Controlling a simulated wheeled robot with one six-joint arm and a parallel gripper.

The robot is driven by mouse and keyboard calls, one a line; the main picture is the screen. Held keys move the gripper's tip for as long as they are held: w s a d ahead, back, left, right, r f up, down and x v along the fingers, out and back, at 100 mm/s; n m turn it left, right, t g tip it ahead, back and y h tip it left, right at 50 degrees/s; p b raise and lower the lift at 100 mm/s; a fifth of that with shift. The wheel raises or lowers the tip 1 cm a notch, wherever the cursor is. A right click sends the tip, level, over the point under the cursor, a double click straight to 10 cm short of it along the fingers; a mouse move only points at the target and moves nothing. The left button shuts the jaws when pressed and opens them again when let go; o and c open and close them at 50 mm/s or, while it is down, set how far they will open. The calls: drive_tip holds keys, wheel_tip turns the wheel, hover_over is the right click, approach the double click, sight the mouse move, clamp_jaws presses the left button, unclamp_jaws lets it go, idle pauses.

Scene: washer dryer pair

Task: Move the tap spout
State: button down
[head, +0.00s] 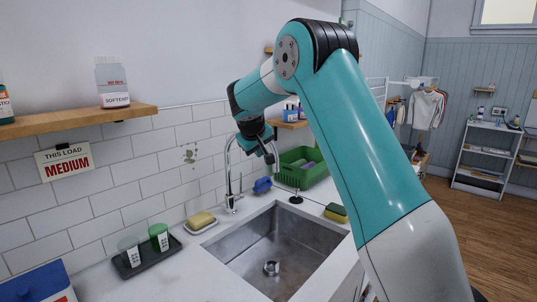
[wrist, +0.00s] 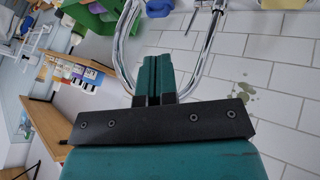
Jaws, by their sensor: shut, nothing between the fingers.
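The chrome tap spout (head: 228,166) rises in an arch from its base behind the sink (head: 272,250). In the head view my gripper (head: 270,155) is at the upper part of the arch and hides some of it. In the wrist view the spout (wrist: 203,68) shows as a curved tube on both sides of my gripper (wrist: 156,58). The green fingers are shut together with nothing between them and lie across the opening of the arch. I cannot tell whether they touch the tube.
A green basket (head: 303,172) is beyond the tap. A wooden shelf (head: 80,121) juts from the tiled wall.

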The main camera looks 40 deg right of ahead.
drive_tip(key=w+d+f+p, duration=0.3)
drive_tip(key=d+f+p, duration=0.2)
drive_tip(key=d+f, duration=0.2)
drive_tip(key=shift+w+d+p, duration=0.15)
drive_tip(key=shift+d+p, duration=0.15)
drive_tip(key=shift+d, duration=0.2)
